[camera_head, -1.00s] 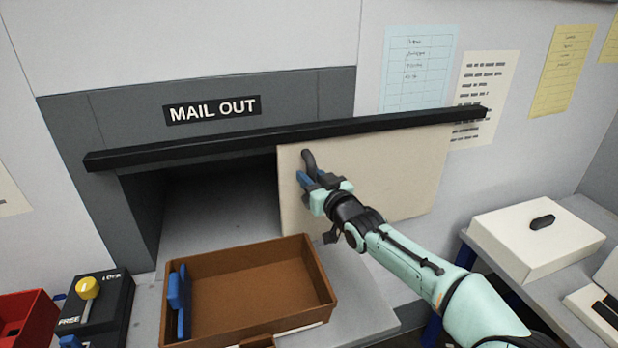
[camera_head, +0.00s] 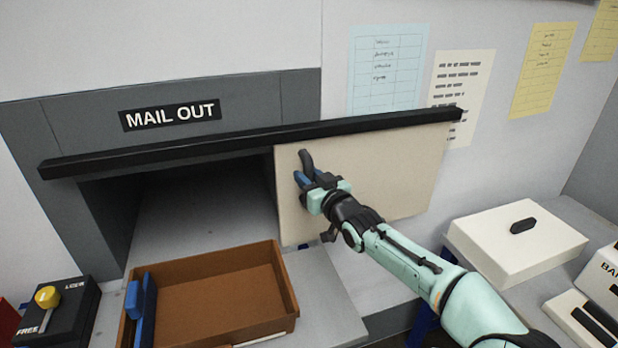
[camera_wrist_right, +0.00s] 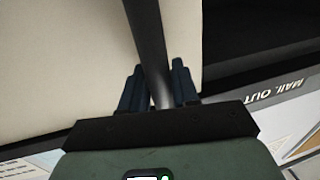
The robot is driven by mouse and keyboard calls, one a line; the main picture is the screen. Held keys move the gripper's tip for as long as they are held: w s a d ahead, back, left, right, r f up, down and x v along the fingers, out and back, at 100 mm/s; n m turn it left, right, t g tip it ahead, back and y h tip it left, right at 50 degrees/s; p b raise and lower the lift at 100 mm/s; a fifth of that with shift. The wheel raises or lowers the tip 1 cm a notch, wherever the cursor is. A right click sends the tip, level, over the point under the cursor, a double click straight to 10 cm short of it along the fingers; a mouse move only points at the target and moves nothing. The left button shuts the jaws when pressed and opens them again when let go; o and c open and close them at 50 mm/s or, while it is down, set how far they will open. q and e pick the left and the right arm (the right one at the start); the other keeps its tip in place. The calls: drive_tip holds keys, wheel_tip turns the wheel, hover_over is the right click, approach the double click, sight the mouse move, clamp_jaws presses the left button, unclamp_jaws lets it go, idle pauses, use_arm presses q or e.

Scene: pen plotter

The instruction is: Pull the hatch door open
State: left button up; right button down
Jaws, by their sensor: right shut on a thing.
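The hatch door (camera_head: 395,185) is a cream sliding panel hanging under a black rail (camera_head: 250,140). It stands to the right of the opening (camera_head: 190,205), which is uncovered below the MAIL OUT sign (camera_head: 170,116). My right gripper (camera_head: 307,179) is shut on the door's dark handle (camera_head: 306,160) near the panel's left edge. In the right wrist view the blue fingers sit on both sides of the handle bar (camera_wrist_right: 148,45), with the cream panel (camera_wrist_right: 65,60) behind. My left gripper is not seen.
A brown tray (camera_head: 215,268) with a blue object (camera_head: 142,308) at its left stands on the shelf before the opening. A black box with a yellow knob (camera_head: 47,297) is at lower left. A white box (camera_head: 515,245) lies on the right-hand table.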

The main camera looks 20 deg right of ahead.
drive_tip(key=c, duration=1)
unclamp_jaws()
drive_tip(key=shift+s, duration=0.1)
drive_tip(key=b+v, duration=0.1)
drive_tip(key=v, duration=1.2)
drive_tip(key=shift+s, duration=0.1)
